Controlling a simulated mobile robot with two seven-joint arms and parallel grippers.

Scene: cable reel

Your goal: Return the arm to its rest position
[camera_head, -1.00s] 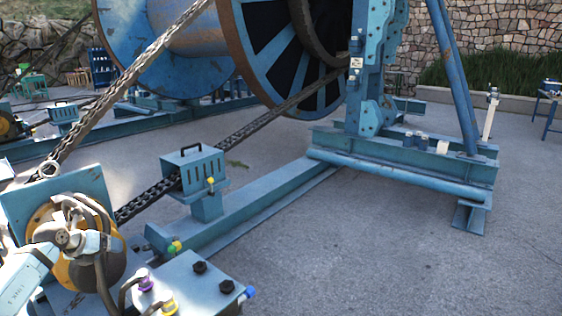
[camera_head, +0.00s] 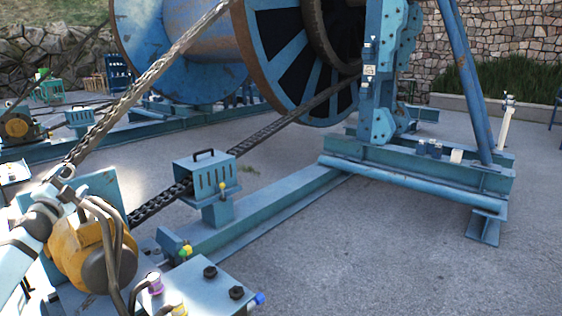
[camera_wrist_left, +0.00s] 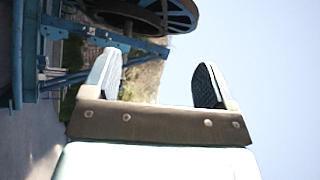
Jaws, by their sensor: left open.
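My left arm (camera_head: 24,252) comes in from the lower left in the head view, in front of the yellow motor (camera_head: 95,250) with its dark hoses. My left gripper (camera_head: 60,197) is at the arm's upper end, near the lower end of the chain; its fingers are hard to make out there. In the left wrist view my left gripper (camera_wrist_left: 156,76) has its two fingers wide apart. Nothing is between them; sky and a stone wall show behind. My right gripper is not in view.
A control box (camera_head: 205,285) with several coloured plugs stands at the bottom. A blue slotted box (camera_head: 202,172) stands on the frame beam beside the chain. The large cable reel (camera_head: 290,55) is at the back. The paved ground (camera_head: 370,255) at right is clear.

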